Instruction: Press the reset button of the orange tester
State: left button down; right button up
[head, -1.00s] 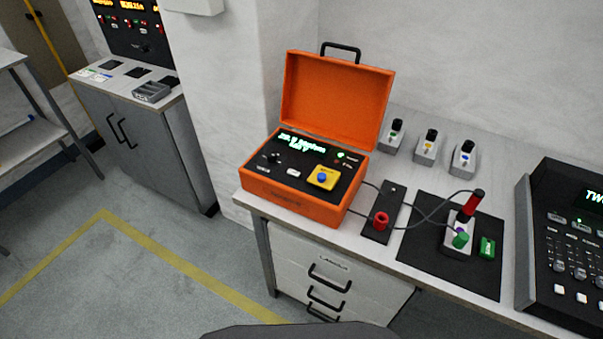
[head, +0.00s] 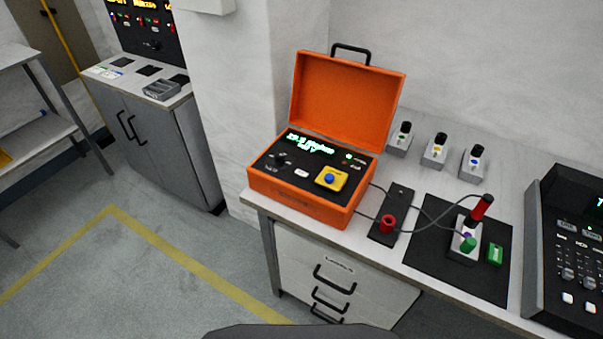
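The orange tester (head: 305,205) stands with its lid open at the left end of the white bench. Its black panel has a lit green display (head: 311,142), a dark knob (head: 277,159) and a small white button (head: 301,173). A yellow block with a blue round button (head: 330,179) sits at the panel's front right. I cannot read which button is labelled reset. A small green light shows at the panel's upper right. Neither of my grippers is in view.
Cables run from the tester to a black strip with a red socket (head: 388,224) and to a device on a black mat (head: 471,282). A dark console (head: 567,260) is at the right. Floor at left front is clear.

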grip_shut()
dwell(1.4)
